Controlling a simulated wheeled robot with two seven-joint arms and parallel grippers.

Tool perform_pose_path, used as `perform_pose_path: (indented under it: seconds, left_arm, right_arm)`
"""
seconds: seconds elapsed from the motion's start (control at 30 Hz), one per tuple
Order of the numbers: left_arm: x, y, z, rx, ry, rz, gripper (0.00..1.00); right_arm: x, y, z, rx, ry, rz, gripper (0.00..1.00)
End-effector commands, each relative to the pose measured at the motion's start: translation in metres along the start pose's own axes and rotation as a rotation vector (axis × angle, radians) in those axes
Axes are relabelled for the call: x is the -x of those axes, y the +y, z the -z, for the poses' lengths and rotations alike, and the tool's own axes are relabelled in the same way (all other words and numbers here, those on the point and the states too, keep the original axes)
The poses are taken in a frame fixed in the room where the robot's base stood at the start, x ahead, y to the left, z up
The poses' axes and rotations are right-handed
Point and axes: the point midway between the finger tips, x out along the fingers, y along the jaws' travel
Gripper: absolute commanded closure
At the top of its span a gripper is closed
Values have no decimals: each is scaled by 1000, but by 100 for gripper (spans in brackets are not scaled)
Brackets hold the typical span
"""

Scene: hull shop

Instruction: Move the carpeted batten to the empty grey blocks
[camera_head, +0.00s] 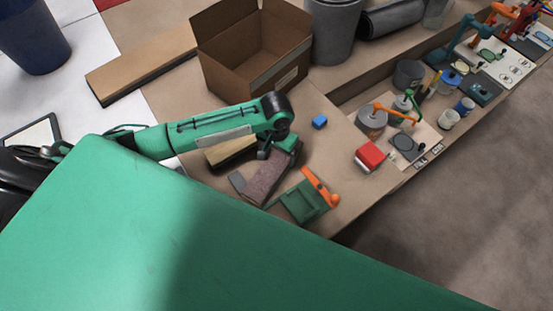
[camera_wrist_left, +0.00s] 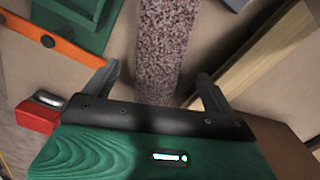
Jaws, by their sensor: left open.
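The carpeted batten (camera_head: 268,182) is a mauve, speckled strip lying on the bench below my left gripper. In the left wrist view the batten (camera_wrist_left: 166,40) runs up the middle of the picture. My left gripper (camera_head: 277,152) is open at the far end of the batten. In the left wrist view its fingers (camera_wrist_left: 157,84) stand apart, one on each side of the batten, with gaps showing. A small grey block (camera_head: 238,182) shows beside the batten's near end; I cannot tell whether they touch. I cannot make out a separate empty pair of grey blocks. My right gripper is not in view.
A green fixture with an orange lever (camera_head: 306,202) stands close right of the batten. A pale wooden piece (camera_head: 230,152) lies on its left, partly under my arm.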

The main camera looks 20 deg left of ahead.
Motion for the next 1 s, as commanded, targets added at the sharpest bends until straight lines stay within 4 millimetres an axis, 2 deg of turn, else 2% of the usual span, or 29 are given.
perform_pose_path:
  seconds: [0.1, 0.33, 0.5, 1.0]
  left_arm:
    - [25, 0, 1, 0, 4, 0, 11]
    - [56, 0, 1, 0, 2, 0, 11]
    - [61, 0, 0, 0, 0, 1, 11]
    - [61, 0, 0, 1, 0, 1, 11]
  right_arm:
    - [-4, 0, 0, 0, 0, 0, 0]
    - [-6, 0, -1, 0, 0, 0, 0]
    - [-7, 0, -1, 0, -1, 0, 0]
    - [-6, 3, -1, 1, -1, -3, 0]
